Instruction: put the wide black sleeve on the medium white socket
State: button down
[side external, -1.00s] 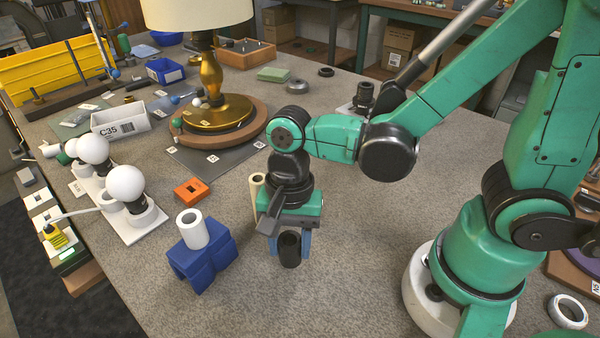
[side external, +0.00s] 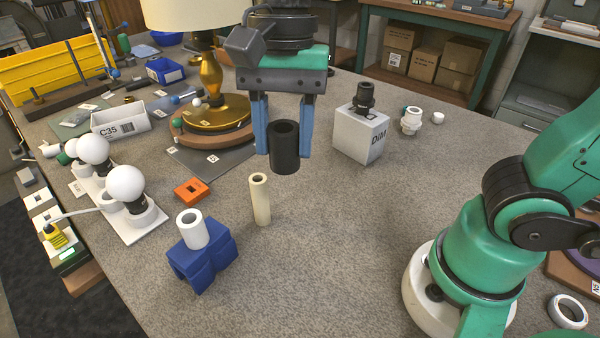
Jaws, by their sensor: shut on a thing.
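My gripper (side external: 284,150), with two blue fingers pointing down, is shut on the wide black sleeve (side external: 285,152). The sleeve is an upright hollow black cylinder, held in the air above the middle of the table. A white stepped fitting with a collar (side external: 411,121), which looks like the white socket, stands on the table to the right, beyond the white box. My gripper is to the left of it and apart from it. I cannot tell its size class for certain.
A white box (side external: 352,138) bearing a black fitting (side external: 364,97) stands between the sleeve and the white fitting. A cream tube (side external: 261,204) stands below my gripper. The table's right middle is clear.

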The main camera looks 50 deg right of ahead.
jog(key=w+d+m, duration=0.5)
jog(key=w+d, duration=0.4)
jog(key=d, duration=0.2)
jog(key=m+t, duration=0.2)
jog(key=m, duration=0.8)
send_over(412, 121)
jog(key=w+d, duration=0.1)
notch_tip(412, 121, down, 5)
jog(key=f, duration=0.8)
jog(key=shift+s+d, duration=0.2)
jog(key=shift+d, duration=0.2)
jog(key=shift+f, duration=0.15)
jog(key=shift+f, duration=0.25)
jog(key=shift+c, duration=2.1)
grip_release()
